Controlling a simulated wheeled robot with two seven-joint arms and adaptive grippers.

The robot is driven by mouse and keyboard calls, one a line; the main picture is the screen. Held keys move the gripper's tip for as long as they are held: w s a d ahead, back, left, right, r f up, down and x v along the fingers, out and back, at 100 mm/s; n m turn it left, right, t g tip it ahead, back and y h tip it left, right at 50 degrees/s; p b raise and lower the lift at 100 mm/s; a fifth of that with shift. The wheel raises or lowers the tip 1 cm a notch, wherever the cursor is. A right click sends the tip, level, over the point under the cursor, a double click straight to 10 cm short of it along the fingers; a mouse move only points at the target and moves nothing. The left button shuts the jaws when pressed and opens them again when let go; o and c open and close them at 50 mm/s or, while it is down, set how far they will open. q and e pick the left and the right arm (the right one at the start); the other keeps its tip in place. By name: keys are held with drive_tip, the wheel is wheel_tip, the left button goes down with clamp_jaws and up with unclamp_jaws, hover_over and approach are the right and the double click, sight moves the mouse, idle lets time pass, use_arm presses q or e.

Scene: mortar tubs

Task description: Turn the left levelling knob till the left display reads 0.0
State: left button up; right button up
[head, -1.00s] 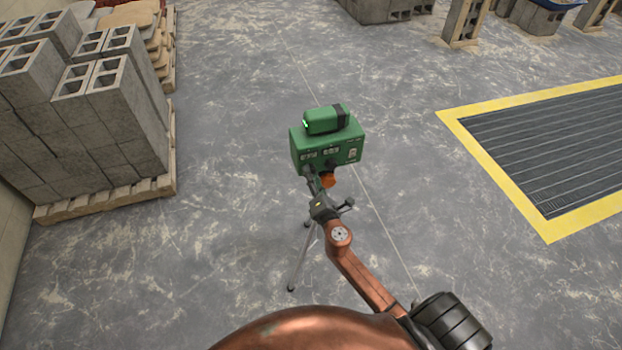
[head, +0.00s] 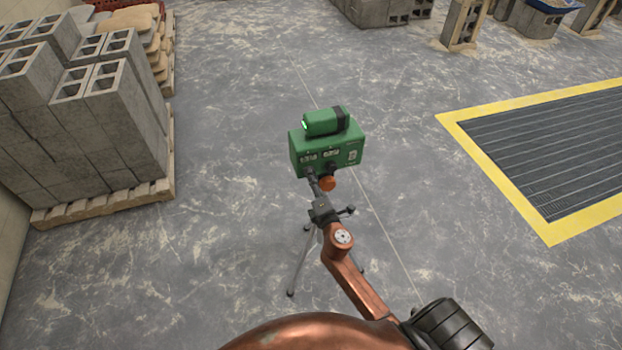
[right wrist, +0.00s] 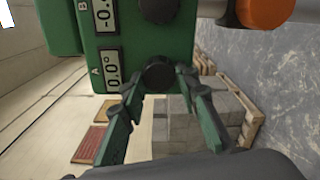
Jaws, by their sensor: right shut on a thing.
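The green levelling instrument (head: 345,158) stands on a thin tripod (head: 303,262). Its front carries a left display (head: 308,158) and a right display (head: 331,153), too small to read in the head view. In the right wrist view the left display (right wrist: 110,69), marked A, appears to read 0.0°. My right gripper (head: 312,178) reaches the lower left of the front. In the right wrist view its fingers (right wrist: 158,78) are shut on the black left levelling knob (right wrist: 158,75), one on each side. The right knob (right wrist: 160,9) is free. My left gripper is out of view.
An orange knob (head: 327,184) sits under the instrument, close beside my right gripper. Concrete blocks (head: 128,125) stand on a pallet at left. A yellow-edged floor grate (head: 497,178) lies at right. The floor around the tripod is clear.

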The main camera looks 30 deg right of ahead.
drive_tip(key=o, duration=1.1)
drive_tip(key=shift+s, duration=0.1)
drive_tip(key=v, duration=1.1)
drive_tip(key=shift+s, duration=0.4)
